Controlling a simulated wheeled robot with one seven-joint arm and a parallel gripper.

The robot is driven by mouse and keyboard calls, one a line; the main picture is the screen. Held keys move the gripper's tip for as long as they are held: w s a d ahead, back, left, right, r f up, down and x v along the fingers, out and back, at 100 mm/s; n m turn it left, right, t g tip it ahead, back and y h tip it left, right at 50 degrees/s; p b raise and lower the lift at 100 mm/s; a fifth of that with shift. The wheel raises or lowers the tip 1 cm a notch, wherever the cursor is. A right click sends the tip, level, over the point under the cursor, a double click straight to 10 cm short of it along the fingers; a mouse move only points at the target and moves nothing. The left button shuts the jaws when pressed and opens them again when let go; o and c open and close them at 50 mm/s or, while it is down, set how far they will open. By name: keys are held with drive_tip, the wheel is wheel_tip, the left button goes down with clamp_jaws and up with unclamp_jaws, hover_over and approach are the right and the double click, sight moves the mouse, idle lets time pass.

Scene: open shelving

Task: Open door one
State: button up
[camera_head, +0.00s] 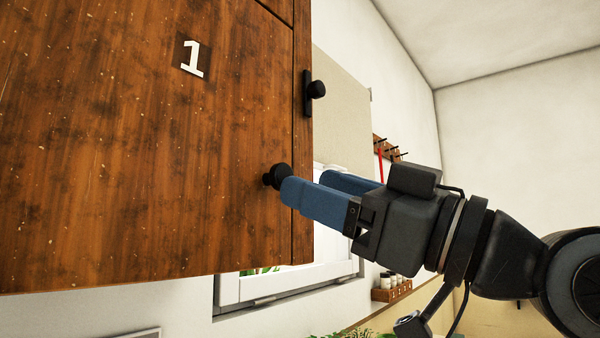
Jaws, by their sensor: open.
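Door one (140,150) is a dark-speckled brown wooden cabinet door with a white "1" near its top. It fills the left side of the head view and looks shut. Its round black knob (279,177) sits near the door's lower right edge. My gripper (302,184) has blue fingers and comes in from the right, with its fingertips at the knob. The jaws are open. The near finger overlaps part of the knob, so I cannot tell whether the fingers touch it or stand around it.
A second black knob (317,90) on a dark plate is higher up at the cabinet's right edge. A window (290,280) is behind and below the door. A wall rack with hooks (385,148) and a small wooden rack of jars (391,290) are farther back.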

drive_tip(key=shift+p+x, duration=0.35)
drive_tip(key=shift+x, duration=1.8)
drive_tip(key=shift+c, duration=0.2)
clamp_jaws()
